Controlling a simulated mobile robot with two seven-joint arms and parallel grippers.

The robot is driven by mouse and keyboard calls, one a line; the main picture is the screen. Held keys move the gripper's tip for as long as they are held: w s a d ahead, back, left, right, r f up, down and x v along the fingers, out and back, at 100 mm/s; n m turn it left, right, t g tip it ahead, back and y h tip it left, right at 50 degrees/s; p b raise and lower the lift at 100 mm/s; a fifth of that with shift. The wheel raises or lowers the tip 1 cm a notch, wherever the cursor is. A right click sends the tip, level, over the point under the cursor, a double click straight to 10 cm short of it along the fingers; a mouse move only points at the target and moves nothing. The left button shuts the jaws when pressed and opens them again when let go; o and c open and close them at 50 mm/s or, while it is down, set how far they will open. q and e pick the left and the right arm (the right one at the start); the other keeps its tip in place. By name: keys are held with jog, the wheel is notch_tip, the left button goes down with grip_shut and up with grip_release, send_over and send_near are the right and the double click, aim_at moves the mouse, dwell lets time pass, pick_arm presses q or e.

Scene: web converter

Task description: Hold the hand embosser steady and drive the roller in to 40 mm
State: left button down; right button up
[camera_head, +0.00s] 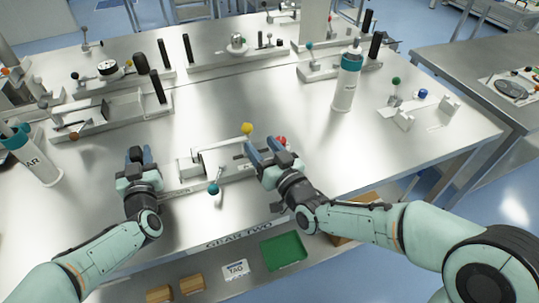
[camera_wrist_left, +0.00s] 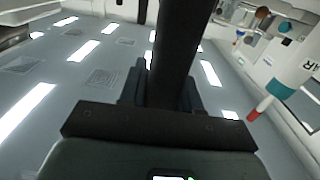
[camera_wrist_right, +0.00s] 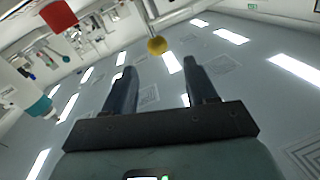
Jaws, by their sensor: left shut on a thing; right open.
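The hand embosser (camera_head: 220,158) is a pale metal fixture on the near middle of the steel table. It has a yellow ball knob (camera_head: 247,128), a red knob (camera_head: 281,140) and a teal ball lever (camera_head: 213,188). My left gripper (camera_head: 138,154) is shut on a black upright handle at the embosser's left end; the black handle (camera_wrist_left: 180,50) fills the gap between its fingers. My right gripper (camera_head: 264,147) is open at the embosser's right end, near both knobs. The yellow knob (camera_wrist_right: 157,45) shows beyond its empty fingers. The roller and its scale are too small to make out.
Similar metal fixtures (camera_head: 110,108) line the back. Small parts (camera_head: 404,118) lie at the right. Bare table lies between the embosser and the right bottle.

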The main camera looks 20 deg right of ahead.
pick_arm(q)
jog(key=shift+f, duration=0.7)
pick_arm(e)
jog(key=shift+s+d, duration=0.15)
jog(key=shift+s, duration=0.75)
jog(key=shift+s+d, duration=0.1)
jog(key=shift+s, duration=0.75)
pick_arm(q)
jog(key=shift+r, duration=0.3)
pick_arm(e)
jog(key=shift+w, duration=0.15)
pick_arm(q)
jog(key=c, duration=0.7)
grip_release()
jog(key=shift+r, duration=0.25)
jog(key=shift+s+r, duration=0.1)
jog(key=s, duration=1.1)
jog(key=shift+s+a, duration=0.15)
jog(key=shift+s, duration=0.25)
